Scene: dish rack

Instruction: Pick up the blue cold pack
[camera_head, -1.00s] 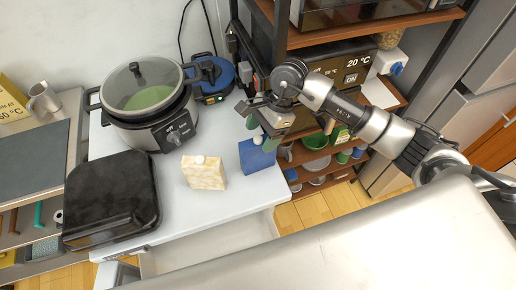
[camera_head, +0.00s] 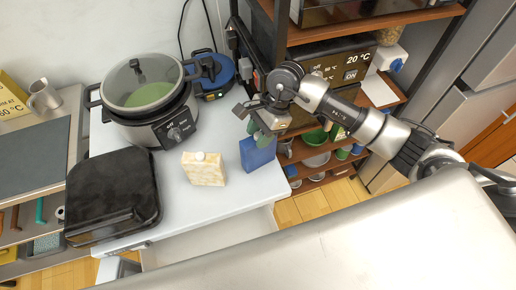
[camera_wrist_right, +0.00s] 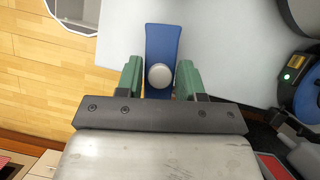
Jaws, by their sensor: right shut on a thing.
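The blue cold pack (camera_head: 258,154) stands upright near the right edge of the white counter. In the right wrist view the cold pack (camera_wrist_right: 162,42) shows as a narrow blue shape with a round white cap. My right gripper (camera_head: 262,134) reaches down to the top of the pack. Its green fingers (camera_wrist_right: 160,80) are on either side of the pack near the cap, shut on it. The pack's base still appears to be at the counter; I cannot tell whether there is a gap. My left gripper is not in view.
A cream carton-shaped pack (camera_head: 204,169) stands left of the blue pack. A cooker with a glass lid (camera_head: 148,100), a black appliance (camera_head: 112,194) and a round blue device (camera_head: 214,75) are on the white counter (camera_head: 192,220). Brown shelves (camera_head: 300,150) with dishes stand at the right.

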